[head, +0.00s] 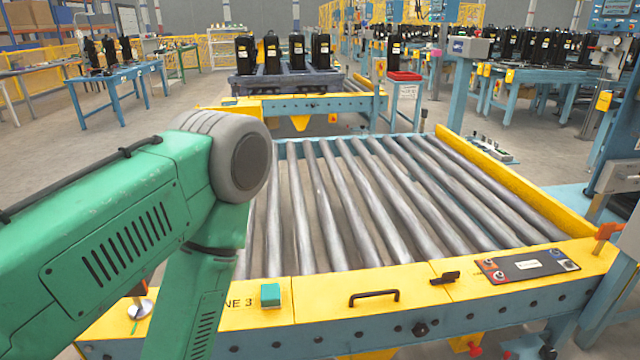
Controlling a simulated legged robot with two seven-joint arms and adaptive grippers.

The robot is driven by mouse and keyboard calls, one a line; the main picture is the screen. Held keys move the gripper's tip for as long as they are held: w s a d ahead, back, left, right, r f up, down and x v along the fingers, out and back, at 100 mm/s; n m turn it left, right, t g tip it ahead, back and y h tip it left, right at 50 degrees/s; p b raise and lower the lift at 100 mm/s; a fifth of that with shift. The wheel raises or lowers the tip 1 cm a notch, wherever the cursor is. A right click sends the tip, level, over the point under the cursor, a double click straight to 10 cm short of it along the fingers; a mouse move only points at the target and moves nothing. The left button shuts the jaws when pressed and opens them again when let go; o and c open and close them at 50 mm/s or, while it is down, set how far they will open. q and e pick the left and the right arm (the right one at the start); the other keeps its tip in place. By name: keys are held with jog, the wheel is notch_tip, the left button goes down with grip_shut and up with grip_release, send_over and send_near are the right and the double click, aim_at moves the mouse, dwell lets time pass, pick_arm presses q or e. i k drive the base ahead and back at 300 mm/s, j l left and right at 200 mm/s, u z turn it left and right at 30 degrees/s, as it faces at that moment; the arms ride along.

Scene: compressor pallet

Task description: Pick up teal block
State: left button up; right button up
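The teal block (271,295) sits on the yellow front rail (330,300) of the roller conveyor, just right of the "NE 3" lettering. My green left arm comes in from the left and bends downward at its grey joint, with its lower link just left of the block. The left gripper is out of view below the picture's bottom edge. My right arm and gripper do not show.
Bare grey rollers (370,200) fill the conveyor behind the rail. A black handle (374,296) and a control panel (527,265) are on the rail to the right. Black compressors stand on a pallet (290,84) beyond.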

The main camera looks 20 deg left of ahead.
aim_at(271, 293)
jog(key=k+u, duration=0.5)
jog(key=u, duration=0.15)
jog(key=k+j+u, duration=0.1)
jog(key=u, duration=0.25)
jog(key=k, duration=0.1)
